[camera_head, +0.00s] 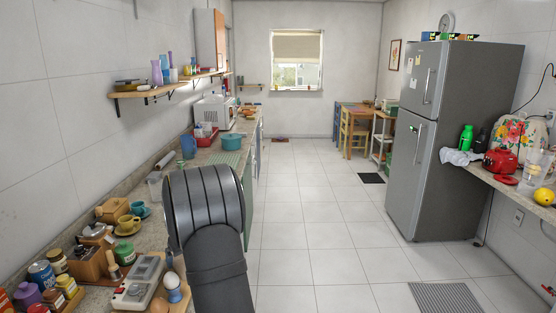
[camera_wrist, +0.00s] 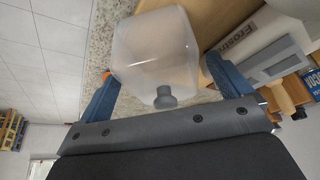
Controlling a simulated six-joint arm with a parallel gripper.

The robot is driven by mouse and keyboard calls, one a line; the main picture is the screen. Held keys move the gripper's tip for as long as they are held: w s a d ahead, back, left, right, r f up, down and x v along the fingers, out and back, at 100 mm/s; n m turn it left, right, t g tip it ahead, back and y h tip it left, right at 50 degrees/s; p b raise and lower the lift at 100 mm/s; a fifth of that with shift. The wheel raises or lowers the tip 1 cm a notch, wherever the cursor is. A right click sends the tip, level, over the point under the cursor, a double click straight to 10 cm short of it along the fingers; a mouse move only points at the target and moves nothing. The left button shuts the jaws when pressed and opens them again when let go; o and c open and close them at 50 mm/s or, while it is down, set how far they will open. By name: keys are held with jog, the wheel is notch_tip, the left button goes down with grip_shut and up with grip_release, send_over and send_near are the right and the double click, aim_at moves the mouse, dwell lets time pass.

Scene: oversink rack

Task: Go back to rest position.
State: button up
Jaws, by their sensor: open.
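My arm, dark grey, rises in the lower middle of the head view. My gripper's fingers do not show there. In the wrist view my gripper (camera_wrist: 160,66) has two blue fingers spread apart. A translucent, frosted container (camera_wrist: 155,45) with a grey knob or cap shows between the fingers. I cannot tell whether either finger touches it. A clear container (camera_head: 155,187) stands on the left counter in the head view, partly hidden by my arm; I cannot tell whether it is the same one.
The left counter (camera_head: 128,250) is crowded with cups, jars, a teal pot (camera_head: 232,141) and a microwave (camera_head: 214,112). A wall shelf (camera_head: 165,88) hangs above it. A grey fridge (camera_head: 440,145) and a cluttered counter stand on the right. The tiled floor (camera_head: 310,225) between is mostly clear.

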jog(key=v, duration=0.8)
jog(key=shift+d+r, duration=0.1)
jog(key=shift+r, duration=0.15)
jog(key=shift+s+f, duration=0.1)
jog(key=shift+f, duration=0.05)
jog(key=x, duration=1.1)
jog(key=shift+f, duration=0.35)
jog(key=r, duration=0.5)
jog(key=shift+d+r, duration=0.1)
jog(key=shift+d, duration=0.25)
jog(key=d+r, duration=0.6)
jog(key=d, duration=0.4)
jog(key=s+a+m+h, duration=0.1)
jog(key=s+a+m, duration=0.1)
jog(key=a, duration=0.3)
jog(key=s+a+r+m+t+h, duration=0.1)
jog(key=a+m, duration=0.3)
jog(key=a, duration=0.1)
jog(key=s+a+r+m+h, duration=0.1)
jog(key=s+a+m, duration=0.1)
jog(key=a, duration=0.3)
jog(key=shift+s+m, duration=0.35)
jog(key=shift+m, duration=0.15)
jog(key=shift+o, duration=0.6)
